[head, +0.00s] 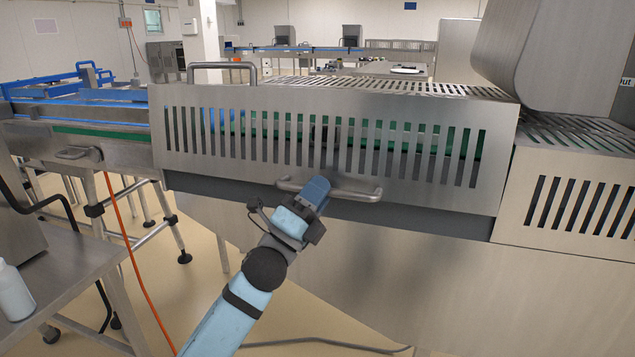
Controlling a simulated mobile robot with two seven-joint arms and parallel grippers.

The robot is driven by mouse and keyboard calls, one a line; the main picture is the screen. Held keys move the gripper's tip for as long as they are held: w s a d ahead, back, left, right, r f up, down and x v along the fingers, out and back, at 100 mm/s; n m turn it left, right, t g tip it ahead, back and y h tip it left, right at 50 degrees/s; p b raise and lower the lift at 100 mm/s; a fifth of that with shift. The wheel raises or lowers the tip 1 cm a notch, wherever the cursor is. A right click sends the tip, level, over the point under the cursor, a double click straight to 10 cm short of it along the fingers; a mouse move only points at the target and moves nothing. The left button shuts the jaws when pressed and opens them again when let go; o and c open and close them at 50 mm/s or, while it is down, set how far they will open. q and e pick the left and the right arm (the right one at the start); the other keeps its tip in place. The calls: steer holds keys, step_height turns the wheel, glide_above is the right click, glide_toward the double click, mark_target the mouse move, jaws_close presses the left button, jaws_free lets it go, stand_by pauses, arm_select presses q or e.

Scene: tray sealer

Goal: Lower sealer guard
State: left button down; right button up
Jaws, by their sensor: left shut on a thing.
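The sealer guard (400,152) is a slotted steel cover across the front of the machine. It hangs down over the front, with its lower edge just above a dark grey band (450,217). A bar handle (350,195) runs along its lower front. My left gripper (316,188) is at the left part of this handle, shut on it; its fingers are mostly hidden behind its own body. My right gripper is not in view.
A second slotted cover (580,205) adjoins on the right. A conveyor with blue rails (75,85) stands at the left. A steel table (70,275) with a white bottle (14,292) is at the lower left. An orange cable (135,255) hangs nearby.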

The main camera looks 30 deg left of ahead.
arm_select(q)
step_height(320, 180, down, 8)
steer(key=w+b, duration=0.2)
steer(key=b, duration=0.2)
steer(key=shift+a, duration=0.25)
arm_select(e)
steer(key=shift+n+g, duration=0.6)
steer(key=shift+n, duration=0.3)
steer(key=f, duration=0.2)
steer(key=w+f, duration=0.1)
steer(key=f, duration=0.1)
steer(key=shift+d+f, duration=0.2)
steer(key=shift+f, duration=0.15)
arm_select(q)
steer(key=shift+w+f, duration=0.1)
steer(key=shift+f, duration=0.1)
steer(key=c, duration=1.1)
jaws_free()
steer(key=shift+w+f, duration=0.1)
steer(key=shift+f, duration=0.05)
steer(key=shift+a+b, duration=0.1)
steer(key=shift+b, duration=0.2)
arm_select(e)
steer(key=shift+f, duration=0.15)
